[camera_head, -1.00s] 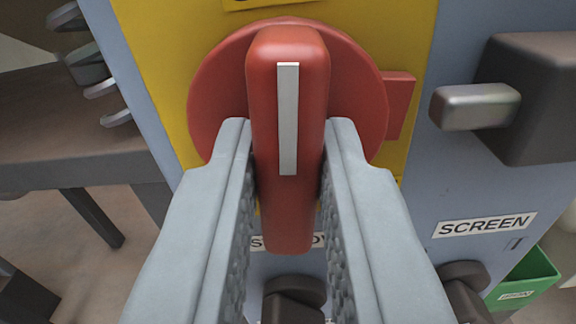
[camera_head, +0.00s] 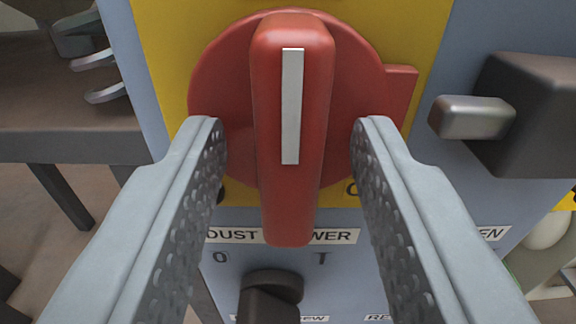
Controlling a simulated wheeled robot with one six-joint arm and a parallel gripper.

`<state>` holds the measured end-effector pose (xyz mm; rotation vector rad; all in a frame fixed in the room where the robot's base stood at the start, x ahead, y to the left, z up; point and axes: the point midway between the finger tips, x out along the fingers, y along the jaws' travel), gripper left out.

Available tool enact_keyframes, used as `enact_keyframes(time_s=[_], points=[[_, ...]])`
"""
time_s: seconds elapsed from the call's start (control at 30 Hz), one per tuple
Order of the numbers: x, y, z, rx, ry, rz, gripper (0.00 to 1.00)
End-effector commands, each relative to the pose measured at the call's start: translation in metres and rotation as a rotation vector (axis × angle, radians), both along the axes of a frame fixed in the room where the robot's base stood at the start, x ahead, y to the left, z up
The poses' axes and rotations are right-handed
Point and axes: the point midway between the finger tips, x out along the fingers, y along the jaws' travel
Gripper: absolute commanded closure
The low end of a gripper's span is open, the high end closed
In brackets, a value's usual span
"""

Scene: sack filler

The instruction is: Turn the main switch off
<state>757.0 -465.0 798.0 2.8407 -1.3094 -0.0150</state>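The main switch (camera_head: 291,190) is a red rotary handle with a white stripe, on a round red disc against a yellow plate. Its handle stands nearly upright in the picture, tilted very slightly. My gripper (camera_head: 288,135) is open, with one finger on each side of the handle and a clear gap on both sides. The fingertips lie over the lower half of the red disc. The position letters on the plate are mostly hidden by the fingers and handle.
A black knob (camera_head: 270,295) sits below, under a label partly hidden by the handle. A dark block with a grey metal lever (camera_head: 472,117) juts out at the right. A dark table (camera_head: 70,147) stands at the left. A red tab (camera_head: 400,90) sticks out beside the disc.

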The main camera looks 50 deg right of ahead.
Motion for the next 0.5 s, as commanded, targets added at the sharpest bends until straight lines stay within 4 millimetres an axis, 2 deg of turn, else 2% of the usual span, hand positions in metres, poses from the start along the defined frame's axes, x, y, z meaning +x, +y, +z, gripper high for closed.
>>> enact_keyframes(time_s=[0.27,0.5], points=[[-0.001,0.001,0.001,-0.001,-0.002,0.0,0.62],[-0.02,0.024,0.001,0.0,-0.001,0.001,0.62]])
